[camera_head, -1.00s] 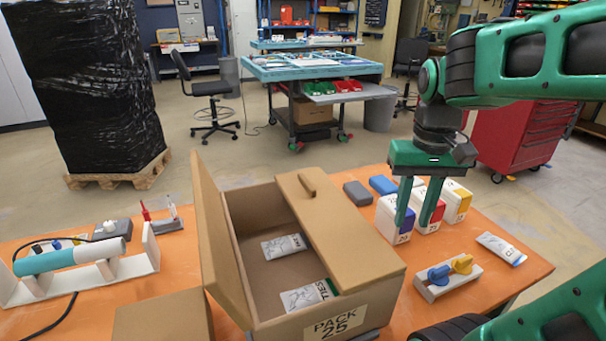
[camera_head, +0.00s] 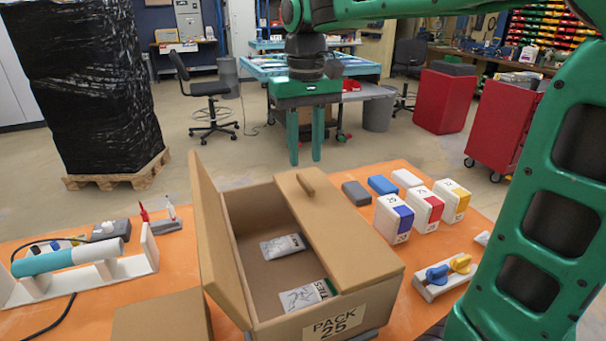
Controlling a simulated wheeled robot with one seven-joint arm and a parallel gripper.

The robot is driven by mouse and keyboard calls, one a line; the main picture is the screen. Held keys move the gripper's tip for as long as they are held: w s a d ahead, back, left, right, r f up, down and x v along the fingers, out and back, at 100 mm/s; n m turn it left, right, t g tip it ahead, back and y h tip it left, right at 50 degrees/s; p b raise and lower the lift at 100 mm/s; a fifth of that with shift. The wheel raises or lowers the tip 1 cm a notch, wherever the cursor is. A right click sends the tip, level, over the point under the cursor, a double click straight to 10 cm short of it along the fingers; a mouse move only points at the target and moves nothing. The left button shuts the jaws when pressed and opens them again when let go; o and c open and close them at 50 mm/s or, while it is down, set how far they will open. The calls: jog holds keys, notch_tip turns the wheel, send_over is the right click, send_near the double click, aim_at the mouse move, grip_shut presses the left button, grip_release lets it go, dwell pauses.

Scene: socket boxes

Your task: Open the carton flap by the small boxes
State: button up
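A cardboard carton (camera_head: 262,312) labelled "PACK 25" stands on the orange table. Its left flap (camera_head: 218,240) stands up, tilted outward. Its right flap (camera_head: 345,235), on the side by the small boxes, lies flat over the right part of the opening and bears a raised handle strip (camera_head: 306,184). Two packets (camera_head: 283,246) lie inside the carton. The small boxes, one blue-banded (camera_head: 393,219), one red-banded (camera_head: 425,210) and one yellow-banded (camera_head: 452,201), stand right of the carton. My gripper (camera_head: 306,160) points down, fingers slightly apart and empty, above and behind the right flap in the picture.
Grey, blue and white blocks (camera_head: 357,193) lie behind the small boxes. A fixture with blue and yellow knobs (camera_head: 442,276) is at front right. A white rack with a teal cylinder (camera_head: 72,258) is at left. My arm crosses the right side.

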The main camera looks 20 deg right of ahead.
aim_at(305, 181)
notch_tip(305, 181, down, 6)
dwell(0.4)
grip_shut()
